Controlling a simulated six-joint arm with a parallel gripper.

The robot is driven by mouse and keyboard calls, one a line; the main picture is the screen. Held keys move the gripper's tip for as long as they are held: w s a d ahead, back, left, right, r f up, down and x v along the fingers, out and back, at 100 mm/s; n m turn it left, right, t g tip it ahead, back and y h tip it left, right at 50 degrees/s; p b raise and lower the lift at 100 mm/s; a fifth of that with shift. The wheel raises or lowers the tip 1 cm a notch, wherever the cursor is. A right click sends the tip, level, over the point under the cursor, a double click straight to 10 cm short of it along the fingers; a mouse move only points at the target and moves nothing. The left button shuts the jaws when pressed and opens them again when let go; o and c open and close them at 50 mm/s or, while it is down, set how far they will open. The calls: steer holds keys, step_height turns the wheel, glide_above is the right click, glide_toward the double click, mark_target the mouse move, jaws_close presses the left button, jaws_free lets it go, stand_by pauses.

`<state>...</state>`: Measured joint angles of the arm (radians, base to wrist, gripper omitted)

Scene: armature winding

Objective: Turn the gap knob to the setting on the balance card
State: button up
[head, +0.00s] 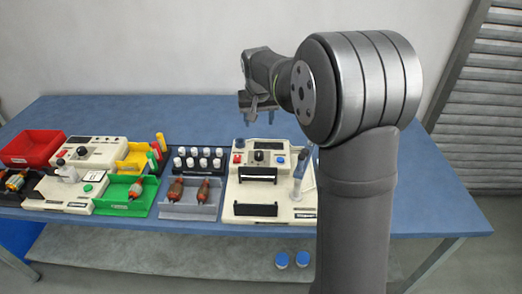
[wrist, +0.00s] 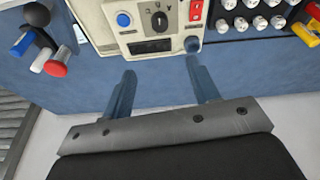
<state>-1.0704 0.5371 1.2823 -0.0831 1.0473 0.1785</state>
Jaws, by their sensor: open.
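My gripper (head: 259,118) is open and empty, above the back edge of the cream machine (head: 228,207) on the right of the bench. In the wrist view its two fingers (wrist: 163,88) are apart, pointing toward the machine's panel. The panel carries a black knob with a pale pointer (head: 258,155), also in the wrist view (wrist: 158,20), ahead of the gap between my fingers. A small grey-blue knob (wrist: 193,44) sits near the right finger, beside a dark display (wrist: 152,46). I cannot tell which is the gap knob.
A blue button (wrist: 123,20) and a red switch (wrist: 196,10) flank the black knob. White-capped pieces (head: 197,153) stand in a dark rack beside the machine. Coloured handles (wrist: 52,68) stand close on its other side. The blue bench (head: 205,115) behind is clear.

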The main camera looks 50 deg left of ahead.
steer(key=s+d+y, duration=0.1)
steer(key=s+d, duration=0.1)
glide_toward(258, 153)
steer(key=shift+n+t, duration=0.4)
steer(key=x, duration=0.8)
steer(key=shift+s+a+f, duration=0.1)
steer(key=shift+a+f, duration=0.05)
steer(key=shift+f, duration=0.25)
steer(key=c, duration=1)
